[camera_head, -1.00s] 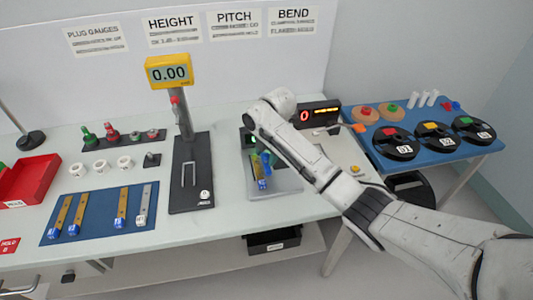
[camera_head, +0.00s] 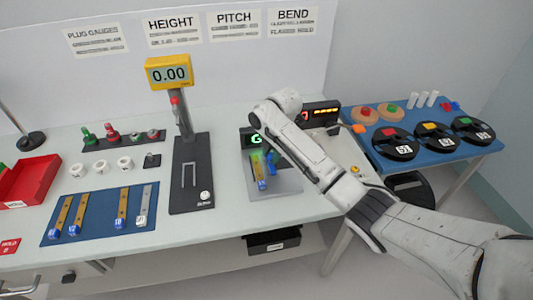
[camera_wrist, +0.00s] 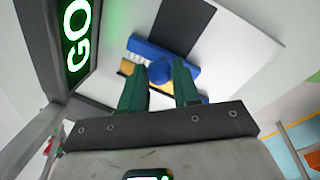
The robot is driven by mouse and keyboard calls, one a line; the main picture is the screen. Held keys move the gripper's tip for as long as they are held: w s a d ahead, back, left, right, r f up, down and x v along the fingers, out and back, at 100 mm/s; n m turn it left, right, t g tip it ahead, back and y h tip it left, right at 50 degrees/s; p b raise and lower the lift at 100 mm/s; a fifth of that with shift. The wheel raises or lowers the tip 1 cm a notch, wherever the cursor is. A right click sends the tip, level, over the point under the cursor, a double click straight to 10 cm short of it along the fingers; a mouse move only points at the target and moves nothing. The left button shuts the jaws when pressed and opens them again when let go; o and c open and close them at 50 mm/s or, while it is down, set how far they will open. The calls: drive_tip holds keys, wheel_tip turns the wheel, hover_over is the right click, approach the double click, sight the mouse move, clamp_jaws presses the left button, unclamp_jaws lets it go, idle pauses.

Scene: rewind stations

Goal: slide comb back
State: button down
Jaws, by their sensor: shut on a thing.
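The blue comb (camera_wrist: 148,50) lies close in front of my gripper in the wrist view. Its round blue knob (camera_wrist: 160,70) sits between the two green fingers of my gripper (camera_wrist: 160,80), which is shut on it. A brass strip (camera_wrist: 127,67) shows beside the comb. In the head view the brass strip (camera_head: 257,166) with a blue end lies on the grey pitch station (camera_head: 287,181). Only a little of the comb (camera_head: 271,157) shows there; my arm hides the rest and most of the gripper. The station's display (camera_wrist: 77,35) reads GO in green.
The height gauge (camera_head: 190,172) stands left of the pitch station. The bend display (camera_head: 320,115) is behind my arm. A blue mat (camera_head: 100,217) with several strips lies further left. A blue side table (camera_head: 437,152) with black spools is at the right.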

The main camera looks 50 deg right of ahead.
drive_tip(key=shift+s+d, duration=0.65)
drive_tip(key=shift+d, duration=0.35)
drive_tip(key=c, duration=0.8)
unclamp_jaws()
drive_tip(key=shift+d, duration=0.1)
drive_tip(key=r, duration=0.3)
drive_tip(key=s+r, duration=0.1)
drive_tip(key=r, duration=0.3)
drive_tip(key=s+r, duration=0.1)
drive_tip(key=r, duration=0.2)
drive_tip(key=shift+r+b, duration=0.3)
